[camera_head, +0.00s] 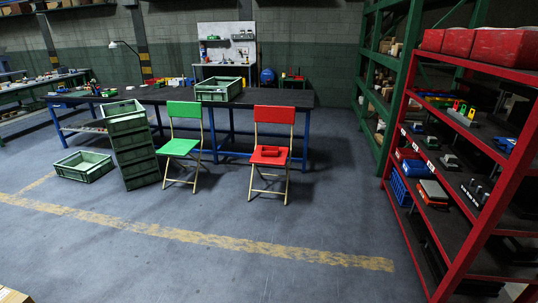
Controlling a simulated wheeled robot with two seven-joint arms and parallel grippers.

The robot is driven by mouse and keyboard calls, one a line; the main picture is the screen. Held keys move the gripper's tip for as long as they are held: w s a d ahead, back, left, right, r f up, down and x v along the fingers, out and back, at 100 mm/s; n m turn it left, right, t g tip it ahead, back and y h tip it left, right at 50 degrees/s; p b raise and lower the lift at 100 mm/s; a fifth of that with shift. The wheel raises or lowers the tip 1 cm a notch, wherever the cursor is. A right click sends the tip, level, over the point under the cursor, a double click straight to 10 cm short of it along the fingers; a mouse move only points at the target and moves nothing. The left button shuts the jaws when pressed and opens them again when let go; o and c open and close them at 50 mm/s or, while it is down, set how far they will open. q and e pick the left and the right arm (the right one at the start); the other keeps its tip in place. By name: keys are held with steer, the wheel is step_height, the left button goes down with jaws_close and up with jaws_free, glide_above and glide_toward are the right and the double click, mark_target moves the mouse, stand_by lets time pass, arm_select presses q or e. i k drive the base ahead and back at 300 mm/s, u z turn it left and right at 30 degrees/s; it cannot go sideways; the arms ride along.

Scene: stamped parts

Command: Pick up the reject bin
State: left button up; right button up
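No label marks a reject bin, so I cannot tell for sure which container it is. Several larger red bins (503,48) stand on top of the red shelf at the right. A green crate (218,89) rests on the long table. Another green crate (84,166) lies on the floor beside a stack of green crates (136,155). Neither of my grippers is in view.
A green folding chair (181,146) stands left of the red chair, both before the dark long table (290,98). The red shelf (457,170) fills the right side. The floor (200,215) ahead is clear, crossed by a yellow line. A cardboard box corner (12,296) shows at lower left.

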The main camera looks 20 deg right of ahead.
mark_target(266, 150)
steer(key=k, duration=0.5)
steer(key=z, duration=1.35)
steer(key=i, duration=8.65)
steer(key=u, duration=0.6)
